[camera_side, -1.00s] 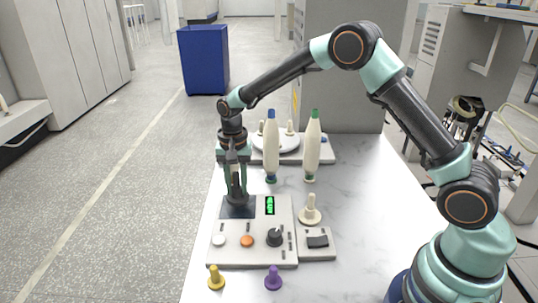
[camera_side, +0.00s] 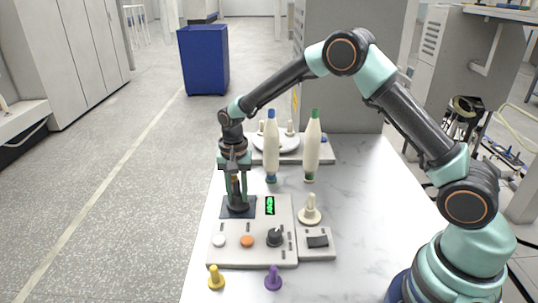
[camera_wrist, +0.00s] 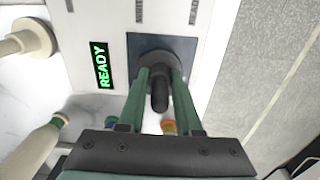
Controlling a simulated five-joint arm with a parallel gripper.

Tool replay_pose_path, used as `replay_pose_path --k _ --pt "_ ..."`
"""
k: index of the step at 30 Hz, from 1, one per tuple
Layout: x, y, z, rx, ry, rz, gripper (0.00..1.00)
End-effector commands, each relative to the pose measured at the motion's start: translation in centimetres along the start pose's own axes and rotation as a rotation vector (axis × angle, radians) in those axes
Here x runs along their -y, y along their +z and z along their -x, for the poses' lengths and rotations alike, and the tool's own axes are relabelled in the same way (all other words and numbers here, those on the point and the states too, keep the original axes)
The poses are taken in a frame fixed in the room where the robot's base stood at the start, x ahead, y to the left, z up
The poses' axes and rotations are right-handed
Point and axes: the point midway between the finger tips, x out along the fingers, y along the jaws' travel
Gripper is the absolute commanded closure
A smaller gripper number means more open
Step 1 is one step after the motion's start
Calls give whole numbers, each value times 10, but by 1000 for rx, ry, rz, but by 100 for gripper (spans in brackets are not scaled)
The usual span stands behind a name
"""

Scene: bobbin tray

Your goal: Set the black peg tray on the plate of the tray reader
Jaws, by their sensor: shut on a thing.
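The black peg tray has a round dark base (camera_side: 238,207) and an upright peg. My gripper (camera_side: 237,193) is shut on its peg from above. The tray is over the dark square plate (camera_side: 226,213) of the tray reader (camera_side: 222,256), within its outline. It looks down on the plate or very close to it; a thin gap cannot be ruled out. In the wrist view the tray base (camera_wrist: 182,52) lies over the plate (camera_wrist: 135,60), with my gripper (camera_wrist: 160,75) around the peg. The reader's green display (camera_wrist: 101,64) reads READY.
A cream peg (camera_side: 310,212) stands right of the reader. Two tall bobbins, blue-topped (camera_side: 271,145) and green-topped (camera_side: 312,145), stand behind. Yellow (camera_side: 215,279) and purple (camera_side: 273,279) pegs stand in front. Clear tabletop (camera_side: 365,210) lies to the right.

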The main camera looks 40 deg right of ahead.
Motion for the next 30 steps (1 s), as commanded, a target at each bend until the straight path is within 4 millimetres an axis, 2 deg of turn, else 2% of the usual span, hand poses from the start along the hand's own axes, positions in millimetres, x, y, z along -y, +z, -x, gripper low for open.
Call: replay_pose_path --k 10,11,12,13,23,26,30 --pt "0 0 0 0 0 0 100" --pt "0 0 0 0 0 0 55" --pt "0 0 0 0 0 0 40" --pt "0 0 0 0 0 0 32" --pt "0 0 1 0 0 0 32" --pt "0 0 8 -1 -1 0 32" --pt "1 0 31 -3 -4 0 32"
